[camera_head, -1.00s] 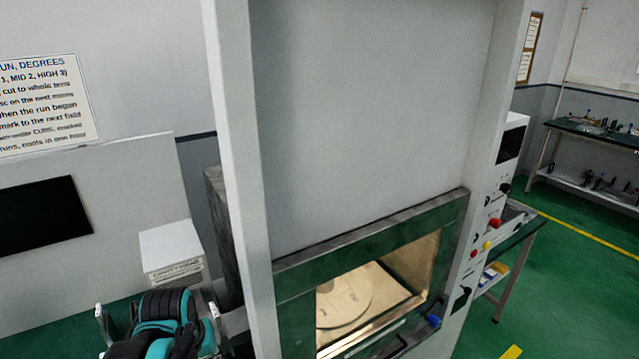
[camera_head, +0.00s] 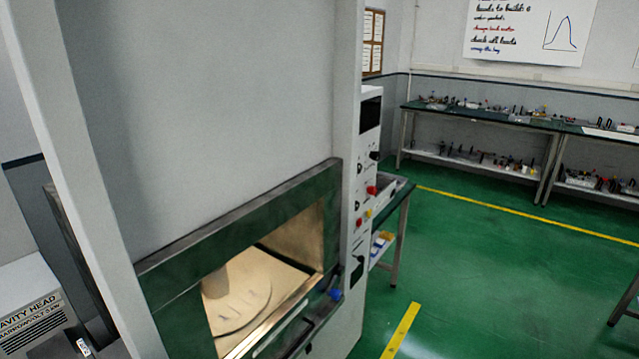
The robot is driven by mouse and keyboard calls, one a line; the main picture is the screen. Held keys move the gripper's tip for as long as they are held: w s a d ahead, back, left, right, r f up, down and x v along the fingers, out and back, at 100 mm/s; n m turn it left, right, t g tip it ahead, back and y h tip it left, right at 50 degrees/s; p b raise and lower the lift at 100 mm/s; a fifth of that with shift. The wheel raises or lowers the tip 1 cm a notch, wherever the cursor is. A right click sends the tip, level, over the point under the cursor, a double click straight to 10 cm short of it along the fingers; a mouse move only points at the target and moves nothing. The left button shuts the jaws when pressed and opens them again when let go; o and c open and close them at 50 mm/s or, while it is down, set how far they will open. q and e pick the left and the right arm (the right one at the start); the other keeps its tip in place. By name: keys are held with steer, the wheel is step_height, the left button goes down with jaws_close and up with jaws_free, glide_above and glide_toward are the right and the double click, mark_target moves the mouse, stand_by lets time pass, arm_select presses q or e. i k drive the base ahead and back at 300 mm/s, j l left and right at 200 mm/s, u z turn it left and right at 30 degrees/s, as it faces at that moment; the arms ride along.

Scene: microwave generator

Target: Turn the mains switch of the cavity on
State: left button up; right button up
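The cavity cabinet (camera_head: 230,90) is a tall grey-white housing filling the left and middle. Its chamber is open at the front and shows a lit cream interior with a round turntable (camera_head: 245,305) and a pale upright cylinder (camera_head: 215,282). The narrow control panel (camera_head: 352,200) on its right edge carries a black knob (camera_head: 375,155), a red knob (camera_head: 371,190), a red button (camera_head: 358,222), a yellow button (camera_head: 369,212) and a dark switch (camera_head: 357,266) low down. Which is the mains switch, and its position, I cannot read. Neither gripper is in view.
A small green-topped table (camera_head: 398,200) stands behind the panel. Long benches (camera_head: 500,120) with small items line the back wall. The green floor (camera_head: 480,270) at right is clear, with yellow lines.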

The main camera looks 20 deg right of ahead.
mark_target(370, 190)
steer(key=i+l, duration=0.15)
steer(key=l, duration=0.35)
steer(key=i+l, duration=0.15)
steer(key=l, duration=0.4)
steer(key=i+l, duration=0.15)
steer(key=l, duration=0.35)
steer(key=i+l, duration=0.1)
steer(key=l, duration=0.4)
steer(key=i+l, duration=0.15)
steer(key=l, duration=0.35)
steer(key=i+l, duration=0.15)
steer(key=l, duration=0.4)
steer(key=i+l, duration=0.15)
steer(key=l, duration=0.35)
steer(key=i+l+z, duration=0.1)
steer(key=l, duration=0.4)
steer(key=i, duration=0.05)
